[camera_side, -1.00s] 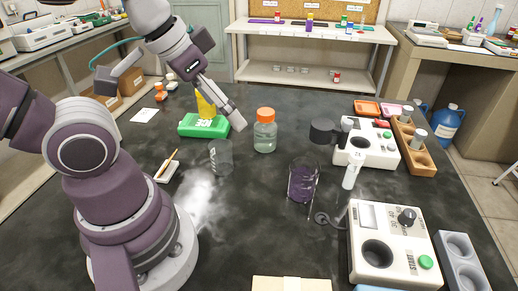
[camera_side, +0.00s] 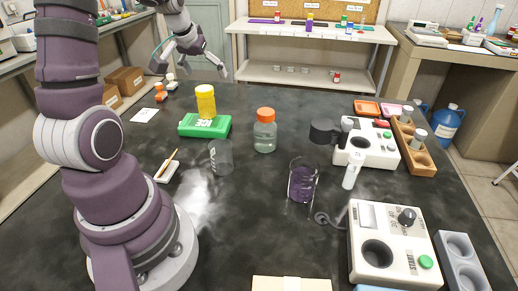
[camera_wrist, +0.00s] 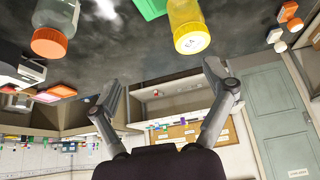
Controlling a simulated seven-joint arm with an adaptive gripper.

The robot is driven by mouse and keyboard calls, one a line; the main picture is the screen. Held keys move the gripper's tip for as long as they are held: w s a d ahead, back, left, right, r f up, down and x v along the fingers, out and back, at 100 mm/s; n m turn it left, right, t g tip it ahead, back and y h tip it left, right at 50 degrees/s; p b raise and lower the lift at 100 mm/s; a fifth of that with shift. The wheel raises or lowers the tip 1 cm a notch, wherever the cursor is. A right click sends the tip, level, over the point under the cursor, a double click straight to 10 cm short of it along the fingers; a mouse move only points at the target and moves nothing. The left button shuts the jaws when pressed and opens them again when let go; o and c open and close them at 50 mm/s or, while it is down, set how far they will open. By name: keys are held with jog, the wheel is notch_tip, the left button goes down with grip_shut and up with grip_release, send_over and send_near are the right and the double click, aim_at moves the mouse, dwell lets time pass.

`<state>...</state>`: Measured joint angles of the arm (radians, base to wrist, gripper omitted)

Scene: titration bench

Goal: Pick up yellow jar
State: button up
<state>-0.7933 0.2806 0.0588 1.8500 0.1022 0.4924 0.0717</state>
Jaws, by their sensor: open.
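The yellow jar (camera_side: 206,101) stands upright on the green box (camera_side: 205,126) at the back left of the bench. In the wrist view, which is turned upside down, the yellow jar (camera_wrist: 188,26) shows at the top with its pale end facing the camera, and part of the green box (camera_wrist: 150,8) is beside it. My gripper (camera_side: 192,70) is open and empty. In the side view it appears above and behind the jar, apart from it. In the wrist view the two fingers of my gripper (camera_wrist: 165,80) are spread wide, with nothing between them.
An orange-capped jar (camera_side: 265,130) stands right of the green box. A clear beaker (camera_side: 221,156) is in front of the box, and a beaker of purple liquid (camera_side: 302,182) is farther right. Instruments (camera_side: 385,245) fill the right side. Small orange-capped items (camera_side: 160,92) sit at the back left.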

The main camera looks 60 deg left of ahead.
aim_at(207, 96)
jog(key=shift+n, duration=0.5)
jog(key=a+f, duration=0.1)
jog(key=a, duration=0.1)
jog(key=s+a+f, duration=0.1)
jog(key=shift+s+a+f, duration=0.1)
jog(key=shift+a+f, duration=0.05)
jog(key=shift+a, duration=0.25)
jog(key=x, duration=0.5)
jog(key=a+x, duration=0.1)
jog(key=x, duration=0.4)
jog(key=shift+r, duration=0.25)
jog(key=c, duration=1.3)
jog(key=shift+o, duration=0.2)
jog(key=shift+r, duration=0.1)
